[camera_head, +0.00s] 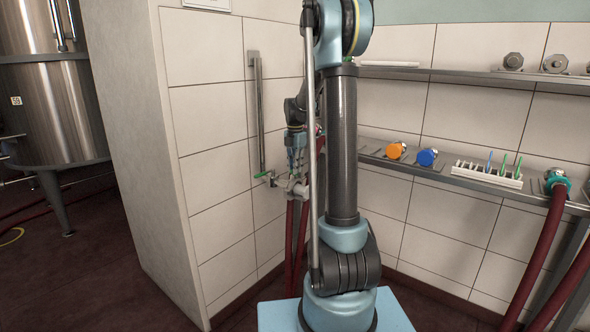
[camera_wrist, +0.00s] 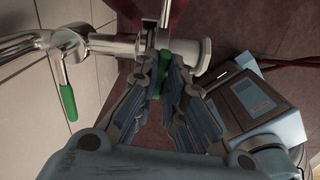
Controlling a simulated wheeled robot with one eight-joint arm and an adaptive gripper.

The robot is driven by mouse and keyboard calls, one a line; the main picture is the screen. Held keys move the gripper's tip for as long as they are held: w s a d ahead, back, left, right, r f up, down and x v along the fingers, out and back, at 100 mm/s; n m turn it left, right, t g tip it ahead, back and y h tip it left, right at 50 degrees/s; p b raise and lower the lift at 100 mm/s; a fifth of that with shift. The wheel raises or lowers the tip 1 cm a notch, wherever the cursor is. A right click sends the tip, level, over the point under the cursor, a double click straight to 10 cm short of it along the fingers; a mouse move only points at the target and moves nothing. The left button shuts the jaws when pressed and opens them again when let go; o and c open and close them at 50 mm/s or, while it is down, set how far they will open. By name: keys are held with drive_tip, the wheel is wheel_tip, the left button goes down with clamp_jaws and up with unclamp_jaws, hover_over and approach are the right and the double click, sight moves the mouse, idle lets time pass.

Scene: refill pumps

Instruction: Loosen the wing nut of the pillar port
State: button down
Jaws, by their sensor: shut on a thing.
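The pillar port (camera_head: 293,187) is a short metal pipe fitting at the tiled pillar, partly hidden by my arm in the head view. In the wrist view the port (camera_wrist: 110,44) runs across the top, with a clamp around its joint. The green wing nut (camera_wrist: 158,84) sits on the near side of this clamp. My gripper (camera_wrist: 161,76) is shut on the wing nut, its fingertips on either side of it. In the head view my gripper (camera_head: 296,158) points down just above the port, too small there to show the nut.
A green-handled valve lever (camera_wrist: 68,102) hangs from the pipe left of my fingers. Red hoses (camera_head: 290,235) hang below the port. A wall shelf (camera_head: 455,180) at the right bears an orange cap (camera_head: 396,151), a blue cap (camera_head: 427,157) and a brush rack (camera_head: 487,175).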

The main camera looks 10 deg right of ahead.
drive_tip(key=shift+w+n, duration=0.15)
drive_tip(key=shift+n, duration=0.35)
drive_tip(key=c, duration=1.7)
unclamp_jaws()
wheel_tip(320, 180, up, 12)
drive_tip(key=shift+f, duration=0.1)
